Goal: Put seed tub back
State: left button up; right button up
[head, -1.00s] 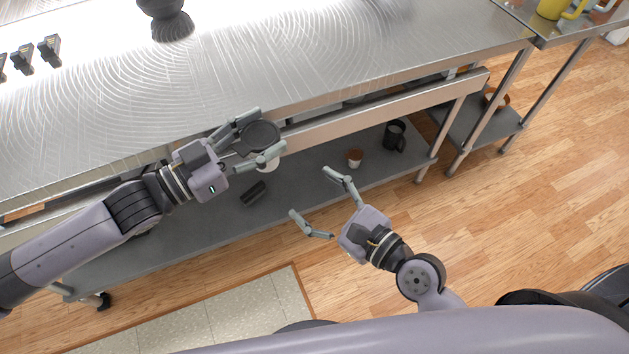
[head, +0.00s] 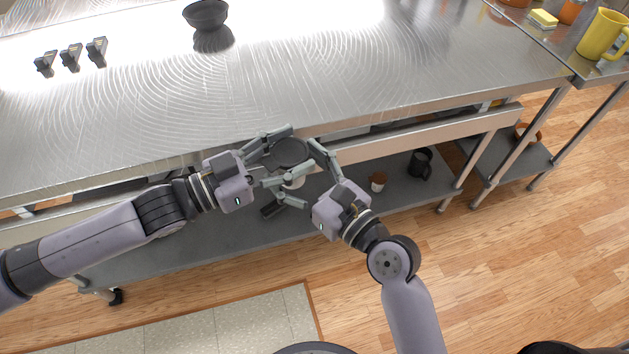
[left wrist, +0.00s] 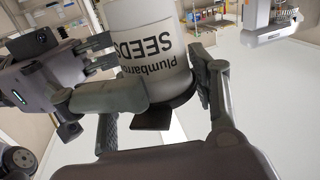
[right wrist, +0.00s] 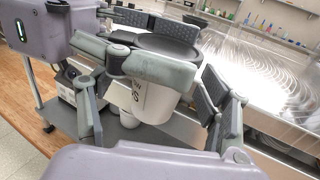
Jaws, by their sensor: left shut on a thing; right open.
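The seed tub has a dark round lid (head: 288,152) and a white body lettered "SEEDS", seen upside down in the left wrist view (left wrist: 158,55). My left gripper (head: 277,156) is shut on the tub near its lid and holds it in the air by the front edge of the steel table. My right gripper (head: 303,174) is open, with its fingers spread close beside the tub from the right. In the right wrist view the tub body (right wrist: 150,101) shows beyond the left fingers. I cannot tell whether the right fingers touch it.
The steel table (head: 330,70) carries a dark bowl (head: 206,14) and several black holders (head: 71,55). The lower shelf (head: 235,226) holds a dark mug (head: 420,162) and a small brown-topped cup (head: 378,180). A side table at right has a yellow mug (head: 602,35). The tabletop's middle is clear.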

jog(key=shift+x, duration=0.8)
jog(key=shift+c, duration=0.2)
jog(key=c, duration=1.3)
pick_arm(q)
jog(key=o, duration=1.4)
jog(key=shift+c, duration=0.2)
pick_arm(e)
jog(key=shift+c, duration=0.5)
pick_arm(q)
jog(key=shift+a, duration=0.1)
